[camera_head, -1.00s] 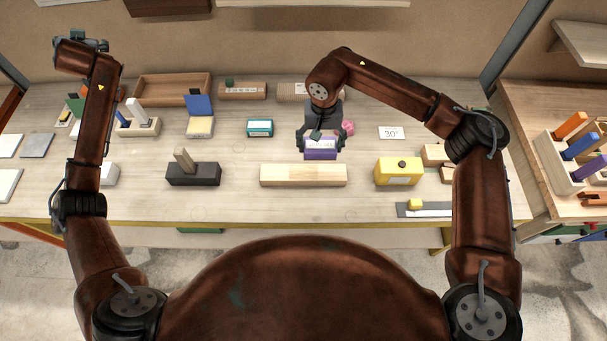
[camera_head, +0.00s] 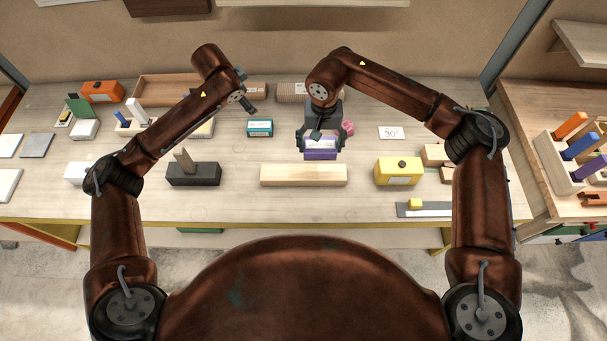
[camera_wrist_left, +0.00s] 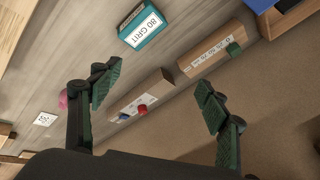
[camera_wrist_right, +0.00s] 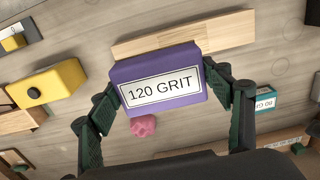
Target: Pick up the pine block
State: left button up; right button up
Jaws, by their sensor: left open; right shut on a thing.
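The pine block (camera_head: 303,175) is a long pale wooden bar lying flat on the bench in the head view. It also shows in the right wrist view (camera_wrist_right: 185,35), partly hidden behind the purple block. My right gripper (camera_head: 320,143) is shut on the purple 120 GRIT block (camera_wrist_right: 160,80), just behind the pine block. My left gripper (camera_wrist_left: 155,95) is open and empty, above the back of the bench. In the head view its arm comes in from the left and its fingers hardly show.
A teal 80 GRIT block (camera_head: 260,127) lies left of the right gripper. A dark block with a wooden peg (camera_head: 193,174) stands left of the pine block, a yellow block (camera_head: 398,171) right of it. A pink piece (camera_head: 348,128) lies near the right gripper.

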pick_arm(q)
jog(key=s+d+f+m+g, duration=0.3)
jog(key=s+d+f+m, duration=0.15)
jog(key=s+d, duration=0.45)
jog(key=m+g+y, duration=0.1)
jog(key=m+g, duration=0.1)
send_over(278, 172)
notch_tip(278, 172, down, 3)
jog(key=f, duration=0.6)
jog(key=shift+s+d+f, duration=0.15)
jog(key=shift+s, duration=0.05)
jog(key=shift+w+f, duration=0.15)
jog(key=shift+f, duration=1.4)
jog(key=shift+w+f, duration=0.1)
jog(key=shift+f, duration=1.4)
jog(key=shift+r, duration=0.1)
jog(key=c, duration=1.7)
notch_tip(278, 172, up, 10)
jog(key=shift+f, duration=4.4)
